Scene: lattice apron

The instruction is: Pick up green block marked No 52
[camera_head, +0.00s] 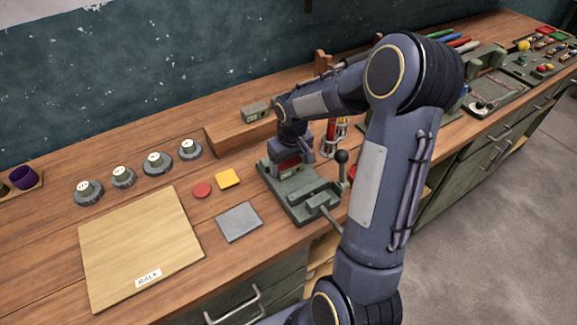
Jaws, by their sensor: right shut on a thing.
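My right gripper (289,159) points down over the green vise-like fixture (308,198) in the middle of the bench. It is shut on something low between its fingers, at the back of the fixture. A bit of red shows there, but the gripper hides most of the held thing and I cannot read any mark on it. A small grey-green block (255,111) sits on the wooden ledge behind, to the left of my arm. Its marking is too small to read. My left gripper is not in view.
The fixture's black-knobbed lever (341,157) stands close right of the gripper. Trays (495,95) fill the far right.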

